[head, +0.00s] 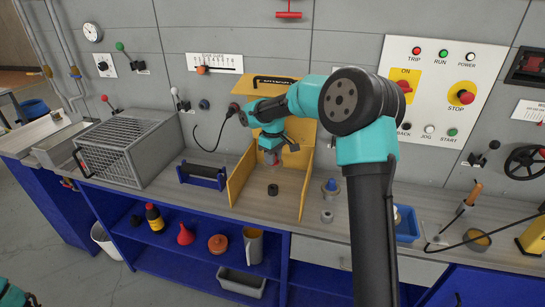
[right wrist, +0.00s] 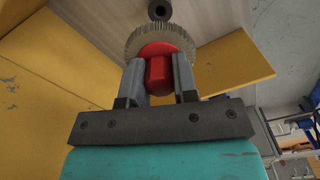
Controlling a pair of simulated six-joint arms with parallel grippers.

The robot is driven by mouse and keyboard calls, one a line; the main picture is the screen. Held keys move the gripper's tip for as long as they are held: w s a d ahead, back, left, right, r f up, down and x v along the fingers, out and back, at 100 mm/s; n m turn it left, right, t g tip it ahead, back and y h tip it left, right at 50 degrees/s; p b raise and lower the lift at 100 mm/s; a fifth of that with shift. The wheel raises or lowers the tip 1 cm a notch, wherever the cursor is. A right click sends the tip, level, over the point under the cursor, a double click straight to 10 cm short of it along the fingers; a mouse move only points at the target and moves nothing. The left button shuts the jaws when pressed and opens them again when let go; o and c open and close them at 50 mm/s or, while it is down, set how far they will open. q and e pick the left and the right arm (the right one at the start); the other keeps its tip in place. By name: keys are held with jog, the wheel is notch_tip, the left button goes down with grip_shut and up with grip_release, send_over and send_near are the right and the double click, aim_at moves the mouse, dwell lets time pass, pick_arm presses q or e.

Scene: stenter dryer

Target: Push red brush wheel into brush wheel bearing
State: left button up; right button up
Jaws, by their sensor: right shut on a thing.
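The red brush wheel (right wrist: 158,72), with a red hub and a ring of tan bristles, is between the two fingers of my right gripper (right wrist: 160,82), which is shut on its hub. In the head view my right gripper (head: 272,146) holds the brush wheel (head: 271,157) above the counter, inside the yellow guard. The brush wheel bearing looks to be the small black ring (head: 272,189) on the counter, lower in the picture than the wheel. It shows beyond the bristles in the right wrist view (right wrist: 159,10). Wheel and ring look apart. My left gripper is out of view.
Yellow guard panels (head: 241,180) stand on both sides and behind the wheel. A blue-topped part (head: 331,187) and a grey ring (head: 327,215) are to the right. A wire cage (head: 125,155) and a blue-framed roller (head: 202,176) are to the left.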

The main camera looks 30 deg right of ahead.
aim_at(273, 169)
jog(key=shift+f, duration=2.8)
jog(key=shift+f, duration=1.95)
jog(key=o, duration=1)
jog(key=shift+r, duration=0.1)
notch_tip(273, 169, up, 7)
jog(key=shift+r, duration=0.15)
dwell(0.4)
